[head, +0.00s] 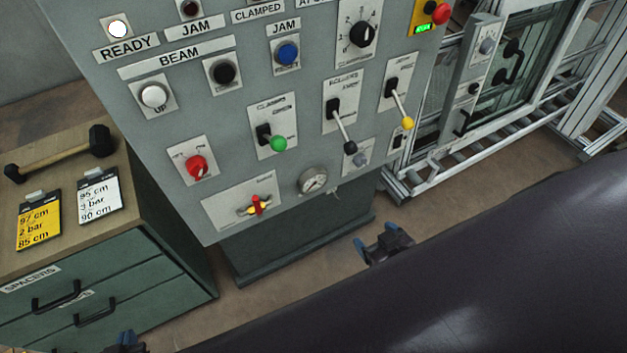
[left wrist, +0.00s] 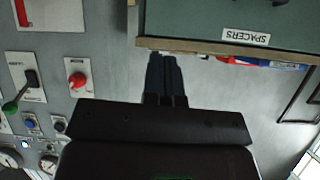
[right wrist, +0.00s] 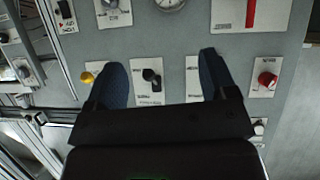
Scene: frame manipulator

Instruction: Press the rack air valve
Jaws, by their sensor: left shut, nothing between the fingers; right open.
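I cannot tell which control is the rack air valve. The rack post at right carries another grey knob (head: 487,46). My right gripper (head: 376,238) is open and empty, below the panel in the head view; its spread fingers show in the right wrist view (right wrist: 163,75). My left gripper (left wrist: 163,60) is shut and empty, near the drawer cabinet; only its tip shows in the head view (head: 125,340).
The panel holds several levers, including a green-knobbed one (head: 278,143) and a yellow-tipped one (head: 407,123), and a red knob (head: 196,166). A green cabinet (head: 100,290) stands left, with a mallet (head: 60,158) and two cards on top. A roller frame (head: 480,140) stands right.

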